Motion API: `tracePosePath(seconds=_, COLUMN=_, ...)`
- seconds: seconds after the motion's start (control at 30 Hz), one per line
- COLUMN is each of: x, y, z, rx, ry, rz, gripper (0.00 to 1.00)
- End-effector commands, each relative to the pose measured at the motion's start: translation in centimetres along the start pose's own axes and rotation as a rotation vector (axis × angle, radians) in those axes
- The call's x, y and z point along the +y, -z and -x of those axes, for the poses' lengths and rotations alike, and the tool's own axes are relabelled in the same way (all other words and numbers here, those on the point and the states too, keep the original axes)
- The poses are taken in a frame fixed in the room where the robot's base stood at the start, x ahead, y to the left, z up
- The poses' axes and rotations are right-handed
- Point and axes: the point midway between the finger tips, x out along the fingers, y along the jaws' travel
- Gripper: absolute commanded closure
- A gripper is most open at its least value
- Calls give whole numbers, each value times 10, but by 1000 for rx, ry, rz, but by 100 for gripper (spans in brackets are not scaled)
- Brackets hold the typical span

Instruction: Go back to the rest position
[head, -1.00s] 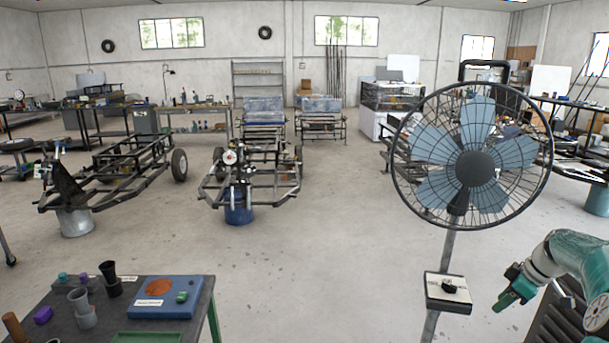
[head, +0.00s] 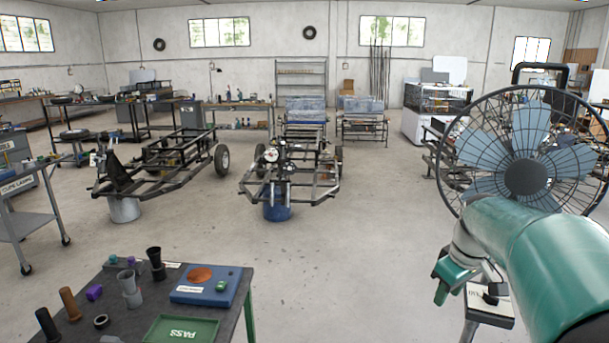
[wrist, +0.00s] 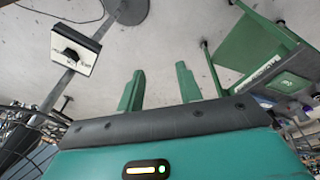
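My gripper (head: 443,283) hangs at the lower right of the head view, in front of the fan's control box (head: 489,305) and apart from the worktable. In the wrist view its two green fingers stand apart with bare floor between them, so my gripper (wrist: 159,70) is open and empty. My teal arm reaches in from the lower right of the head view and hides the lower part of the fan (head: 526,150).
A dark worktable (head: 225,318) at the lower left holds a blue block with a copper disc (head: 200,274), a green PASS tray (head: 182,331) and several cups. A grey cart (head: 30,225) stands at the left. Open floor (head: 340,270) lies between worktable and fan.

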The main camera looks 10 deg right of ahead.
Motion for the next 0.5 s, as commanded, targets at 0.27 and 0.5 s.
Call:
tracePosePath(seconds=0.27, x=-124, y=-6, z=40, rx=58, ry=-82, rz=-102, gripper=65)
tracePosePath(seconds=0.5, x=-208, y=-41, z=53, rx=164, ry=-84, rz=-212, gripper=65)
